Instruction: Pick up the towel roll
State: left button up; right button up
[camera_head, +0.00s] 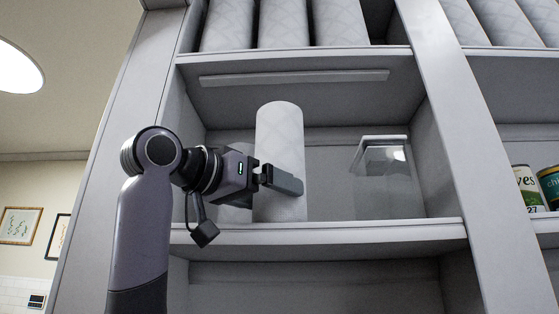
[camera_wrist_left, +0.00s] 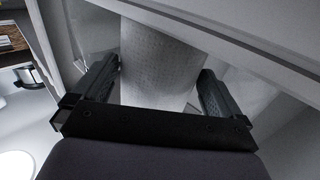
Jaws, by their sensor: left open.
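The white towel roll (camera_head: 281,130) stands upright on the middle shelf, left of centre, in the head view. My left gripper (camera_head: 287,183) is in front of its lower half and hides part of it. In the left wrist view the roll (camera_wrist_left: 158,52) fills the space between the two open fingers of the left gripper (camera_wrist_left: 159,68). One finger is on each side of the roll; I cannot tell whether either touches it. The right gripper is not in view.
The shelf's front edge (camera_head: 330,233) runs under my left gripper. A clear box-like holder (camera_head: 386,180) stands to the right of the roll. Several white rolls (camera_head: 284,25) stand on the shelf above. Cans (camera_head: 528,188) stand in the bay at right.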

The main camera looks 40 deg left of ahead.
pick_arm(q)
jog(key=w, duration=0.3)
jog(key=shift+w+d+p, duration=0.25)
jog(key=shift+p, duration=0.15)
jog(key=c, duration=0.7)
jog(key=shift+s+r, duration=0.15)
jog(key=shift+c, duration=0.2)
